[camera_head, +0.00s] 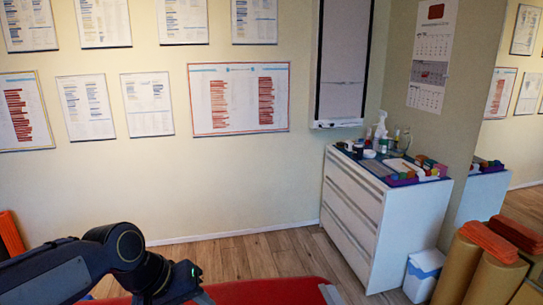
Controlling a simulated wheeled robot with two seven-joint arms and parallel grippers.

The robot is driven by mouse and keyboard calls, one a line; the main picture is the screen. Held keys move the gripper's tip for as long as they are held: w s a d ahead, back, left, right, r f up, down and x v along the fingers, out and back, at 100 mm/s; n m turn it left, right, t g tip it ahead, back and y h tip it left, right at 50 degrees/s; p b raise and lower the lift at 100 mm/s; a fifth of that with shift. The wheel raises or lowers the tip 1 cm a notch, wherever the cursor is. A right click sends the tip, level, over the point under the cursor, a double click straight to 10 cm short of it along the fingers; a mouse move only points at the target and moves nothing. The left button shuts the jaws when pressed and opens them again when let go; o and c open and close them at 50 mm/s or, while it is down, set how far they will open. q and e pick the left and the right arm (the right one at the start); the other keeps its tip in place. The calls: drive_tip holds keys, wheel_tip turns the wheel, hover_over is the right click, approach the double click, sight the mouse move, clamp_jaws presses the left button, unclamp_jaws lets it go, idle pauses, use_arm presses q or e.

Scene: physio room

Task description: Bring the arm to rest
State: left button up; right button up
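My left arm (60,272) comes in from the lower left, dark grey and black, bent at a round black joint. Its far end (180,279), with a small green light, is over a red surface (265,292) at the bottom edge. I cannot make out the fingers or anything held there. My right arm and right gripper are not in view.
A white drawer cabinet (352,216) stands at the right with bottles and coloured items on top. Beside it are a small white-and-blue bin (423,272) and upright tan rolls (476,272). Wooden floor (255,256) is clear before the wall.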

use_arm(q)
drive_tip(key=s+a+f+t+p, duration=0.1)
drive_tip(key=s+a, duration=0.2)
drive_tip(key=s, duration=0.5)
drive_tip(key=s+a+f+t+y+p, duration=0.1)
drive_tip(key=s+a+f+p, duration=0.1)
drive_tip(key=s, duration=0.7)
drive_tip(key=shift+a+m, duration=0.4)
drive_tip(key=shift+a, duration=0.3)
drive_tip(key=shift+s, duration=0.1)
